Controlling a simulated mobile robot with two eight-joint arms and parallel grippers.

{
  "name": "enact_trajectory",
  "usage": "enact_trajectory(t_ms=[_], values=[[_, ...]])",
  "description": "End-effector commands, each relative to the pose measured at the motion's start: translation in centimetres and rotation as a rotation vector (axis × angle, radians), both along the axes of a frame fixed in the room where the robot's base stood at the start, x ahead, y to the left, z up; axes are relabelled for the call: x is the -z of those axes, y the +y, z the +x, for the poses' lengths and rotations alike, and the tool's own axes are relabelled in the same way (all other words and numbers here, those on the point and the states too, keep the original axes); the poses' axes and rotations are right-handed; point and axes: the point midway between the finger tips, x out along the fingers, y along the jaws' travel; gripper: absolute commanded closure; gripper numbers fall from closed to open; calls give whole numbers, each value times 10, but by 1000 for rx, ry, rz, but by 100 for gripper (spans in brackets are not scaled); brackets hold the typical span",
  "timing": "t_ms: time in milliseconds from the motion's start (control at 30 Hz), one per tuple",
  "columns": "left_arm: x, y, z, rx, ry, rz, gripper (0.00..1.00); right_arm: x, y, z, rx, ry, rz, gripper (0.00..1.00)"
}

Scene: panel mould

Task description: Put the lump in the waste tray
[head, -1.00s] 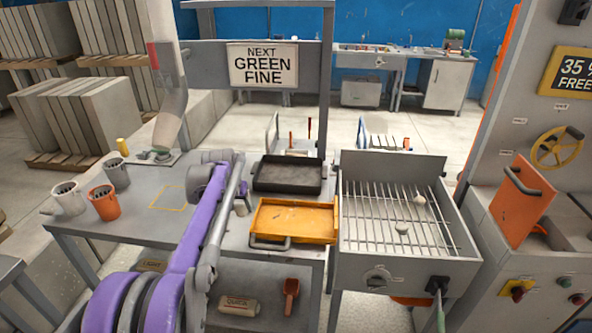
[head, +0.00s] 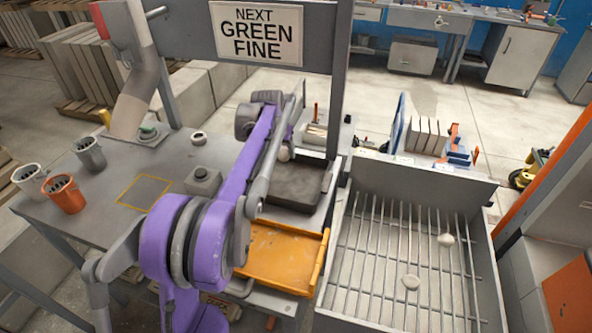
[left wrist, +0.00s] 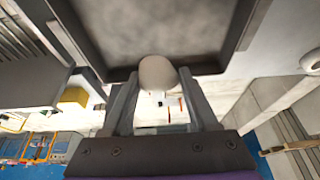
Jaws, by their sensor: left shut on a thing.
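My left gripper (head: 284,148) is shut on a pale, rounded lump (head: 283,155), partly hidden by my arm in the head view. The left wrist view shows the lump (left wrist: 158,72) between the two fingertips. Beyond it in that view is a dark-rimmed tray (left wrist: 85,40) with a grey, mottled floor. In the head view the gripper is at the dark tray (head: 312,203); the height of the lump above it is hard to tell. An orange tray (head: 285,257) lies in front. No label shows which is the waste tray. My right gripper is not in view.
A sign post (head: 342,100) stands behind the dark tray. Cups (head: 64,194) and a grey block (head: 203,180) stand on the bench at left. The yellow-outlined square (head: 145,191) is empty.

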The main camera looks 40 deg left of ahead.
Motion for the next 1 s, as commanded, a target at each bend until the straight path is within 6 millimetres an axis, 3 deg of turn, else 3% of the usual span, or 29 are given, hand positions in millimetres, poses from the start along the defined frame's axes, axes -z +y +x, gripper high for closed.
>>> enact_trajectory(t_ms=[300, 567, 733, 1000], values=[[50, 0, -1, 0, 1, 0, 100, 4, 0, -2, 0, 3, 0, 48], [72, 0, -1, 0, 0, 0, 100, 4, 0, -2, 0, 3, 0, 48], [96, 0, -1, 0, 0, 0, 100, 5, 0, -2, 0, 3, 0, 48], [100, 0, -1, 0, 0, 0, 100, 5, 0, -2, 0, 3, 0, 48]])
